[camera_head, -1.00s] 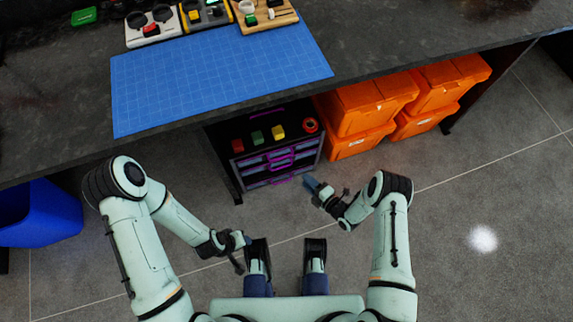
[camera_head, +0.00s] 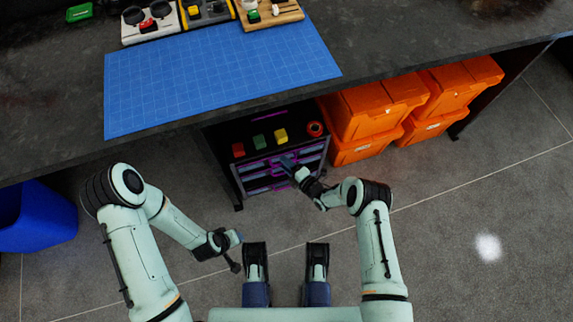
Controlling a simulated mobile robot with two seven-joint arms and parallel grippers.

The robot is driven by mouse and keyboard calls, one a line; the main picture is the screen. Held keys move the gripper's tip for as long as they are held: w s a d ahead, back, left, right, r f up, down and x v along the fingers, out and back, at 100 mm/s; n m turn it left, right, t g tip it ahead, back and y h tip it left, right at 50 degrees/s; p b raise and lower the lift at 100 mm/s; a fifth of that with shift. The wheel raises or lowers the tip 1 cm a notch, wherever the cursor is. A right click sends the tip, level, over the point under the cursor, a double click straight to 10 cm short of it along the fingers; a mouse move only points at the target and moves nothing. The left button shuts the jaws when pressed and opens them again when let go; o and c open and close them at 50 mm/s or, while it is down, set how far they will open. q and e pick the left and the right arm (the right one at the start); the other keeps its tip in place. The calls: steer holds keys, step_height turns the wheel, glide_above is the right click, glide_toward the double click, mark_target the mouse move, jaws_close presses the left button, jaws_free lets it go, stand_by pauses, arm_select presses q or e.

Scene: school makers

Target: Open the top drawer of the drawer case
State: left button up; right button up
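The drawer case (camera_head: 243,190) stands under the workbench, black with grey drawer fronts and purple handles. Its drawers look shut. My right gripper (camera_head: 286,162) is at the front of the case, over the middle of the upper drawer's front. It hides part of the purple handle there. I cannot tell whether it touches the handle or whether its fingers are open. My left gripper (camera_head: 238,238) is low in front of my base, away from the case, with its fingers too small to read.
Red, green and yellow blocks (camera_head: 259,141) and an orange-red ring (camera_head: 315,129) sit on top of the case. Orange bins (camera_head: 365,105) stand close on its right. The workbench (camera_head: 400,50) overhangs the case. A blue bin (camera_head: 40,215) is at far left. The floor in front is clear.

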steer(key=shift+c, duration=0.3)
jaws_close()
stand_by(1.2)
